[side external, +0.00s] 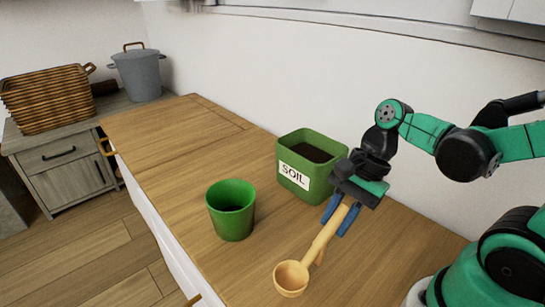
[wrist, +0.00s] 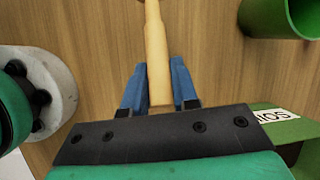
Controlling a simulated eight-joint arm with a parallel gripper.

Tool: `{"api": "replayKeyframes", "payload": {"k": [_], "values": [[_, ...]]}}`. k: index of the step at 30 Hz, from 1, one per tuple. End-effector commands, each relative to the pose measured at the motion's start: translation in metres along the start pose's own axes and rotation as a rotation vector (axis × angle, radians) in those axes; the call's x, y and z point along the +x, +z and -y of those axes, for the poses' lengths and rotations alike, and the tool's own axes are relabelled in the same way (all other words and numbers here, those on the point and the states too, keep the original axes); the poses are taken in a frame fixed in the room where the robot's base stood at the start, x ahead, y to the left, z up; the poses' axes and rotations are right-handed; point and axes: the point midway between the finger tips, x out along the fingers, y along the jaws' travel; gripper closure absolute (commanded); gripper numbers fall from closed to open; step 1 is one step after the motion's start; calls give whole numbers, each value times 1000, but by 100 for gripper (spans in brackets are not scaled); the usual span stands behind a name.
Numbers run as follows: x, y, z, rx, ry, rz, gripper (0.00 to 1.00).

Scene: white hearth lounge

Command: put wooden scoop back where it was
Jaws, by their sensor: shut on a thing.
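The wooden scoop (side external: 322,238) is held by its handle in my gripper (side external: 340,215). It slants down to the left, with its round bowl end nearest the camera, over the front part of the wooden counter. In the wrist view the scoop's handle (wrist: 155,45) lies between the blue fingers of my gripper (wrist: 158,84), and its bowl is mostly cut off at the top edge. I cannot tell whether the bowl touches the counter.
A green square box labelled SOIL (side external: 293,182), with dark soil inside, stands behind my gripper. A green round pot (side external: 231,222) with dark contents stands to its left. The wooden counter (side external: 185,135) is clear toward the back left. A wall runs behind.

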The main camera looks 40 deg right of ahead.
Motion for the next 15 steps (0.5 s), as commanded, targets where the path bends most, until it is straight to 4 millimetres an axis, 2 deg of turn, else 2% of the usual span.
{"api": "replayKeyframes", "payload": {"k": [15], "values": [[33,-13,-6,0,0,0,100]]}}
